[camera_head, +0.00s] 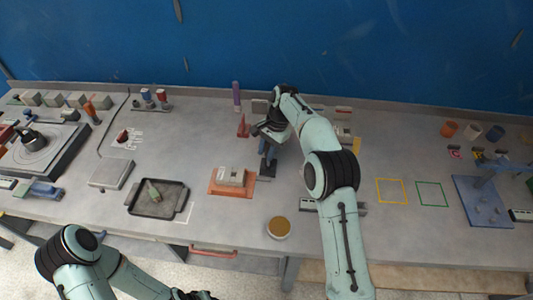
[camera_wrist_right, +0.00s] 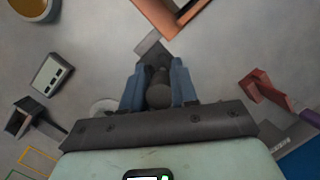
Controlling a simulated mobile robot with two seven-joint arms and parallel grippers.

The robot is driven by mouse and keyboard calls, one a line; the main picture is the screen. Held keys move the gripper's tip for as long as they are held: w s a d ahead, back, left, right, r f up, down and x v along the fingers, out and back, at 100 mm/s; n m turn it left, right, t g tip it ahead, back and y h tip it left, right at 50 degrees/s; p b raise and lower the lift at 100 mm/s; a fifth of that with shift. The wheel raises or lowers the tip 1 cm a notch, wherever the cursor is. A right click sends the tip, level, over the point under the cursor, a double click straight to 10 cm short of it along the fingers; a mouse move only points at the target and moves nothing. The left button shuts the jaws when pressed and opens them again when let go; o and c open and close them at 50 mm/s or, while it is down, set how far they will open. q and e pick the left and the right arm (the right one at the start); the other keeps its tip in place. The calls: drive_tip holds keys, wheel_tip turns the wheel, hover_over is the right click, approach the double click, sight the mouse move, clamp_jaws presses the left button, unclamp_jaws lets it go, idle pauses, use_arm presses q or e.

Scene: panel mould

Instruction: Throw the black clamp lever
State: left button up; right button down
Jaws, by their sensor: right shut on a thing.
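My right gripper (camera_head: 268,150) points down at the middle of the bench, behind and to the right of the orange mould (camera_head: 217,190) with its pale block. In the right wrist view its two blue fingers (camera_wrist_right: 158,88) are shut on a dark rounded knob, the black clamp lever (camera_wrist_right: 158,94). A small grey plate (camera_wrist_right: 150,46) shows just beyond the fingertips, and part of the mould's orange frame (camera_wrist_right: 168,32) is at the top. The lever's lower part is hidden by the fingers. My left gripper (camera_head: 195,295) is low at the bottom edge, mostly cut off.
A red bracket (camera_head: 243,127) and a purple cylinder (camera_head: 236,95) stand behind, close to my right gripper. A black tray (camera_head: 137,209) holding a green item is left of the mould. A round tan-filled dish (camera_head: 279,227) sits near the front edge. Bare bench lies between them.

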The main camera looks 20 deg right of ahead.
drive_tip(key=shift+a+g, duration=0.2)
drive_tip(key=shift+g, duration=0.2)
drive_tip(key=shift+s, duration=0.1)
drive_tip(key=c, duration=0.9)
unclamp_jaws()
